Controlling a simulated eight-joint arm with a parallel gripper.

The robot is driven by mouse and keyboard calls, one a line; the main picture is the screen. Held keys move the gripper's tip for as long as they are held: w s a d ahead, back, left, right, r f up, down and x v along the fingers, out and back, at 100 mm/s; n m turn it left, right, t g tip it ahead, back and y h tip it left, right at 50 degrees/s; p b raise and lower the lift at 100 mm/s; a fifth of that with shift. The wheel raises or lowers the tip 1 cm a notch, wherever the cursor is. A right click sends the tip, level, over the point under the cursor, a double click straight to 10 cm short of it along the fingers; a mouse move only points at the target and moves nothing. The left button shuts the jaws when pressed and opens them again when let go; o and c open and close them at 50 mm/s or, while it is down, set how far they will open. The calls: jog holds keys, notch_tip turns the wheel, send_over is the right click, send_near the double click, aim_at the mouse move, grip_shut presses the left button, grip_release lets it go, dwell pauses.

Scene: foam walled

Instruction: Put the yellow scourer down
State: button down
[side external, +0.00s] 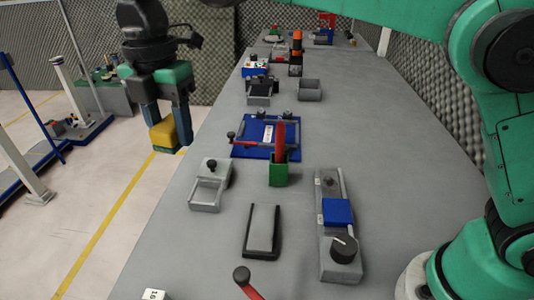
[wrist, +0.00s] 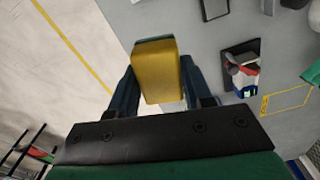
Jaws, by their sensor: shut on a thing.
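The yellow scourer (side external: 163,136) is a yellow block with a dark green layer on one face. My gripper (side external: 172,140) is shut on it and holds it in the air at the upper left of the side external view. In the wrist view the scourer (wrist: 158,75) sits between the two fingers of my gripper (wrist: 160,90). It appears around the table's left edge, partly over the pale floor. Its exact height above the table cannot be told.
A yellow line (side external: 105,225) crosses the floor.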

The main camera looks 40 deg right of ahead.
aim_at(191, 241)
jog(key=shift+s+a+f+n, duration=0.1)
jog(key=shift+s+a+n, duration=0.05)
jog(key=shift+a+n, duration=0.4)
jog(key=shift+s+a+n, duration=0.15)
jog(key=shift+a+n, duration=0.25)
jog(key=shift+n, duration=0.15)
notch_tip(191, 241, down, 20)
jog(key=shift+r, duration=0.1)
jog(key=shift+c, duration=1.9)
grip_release()
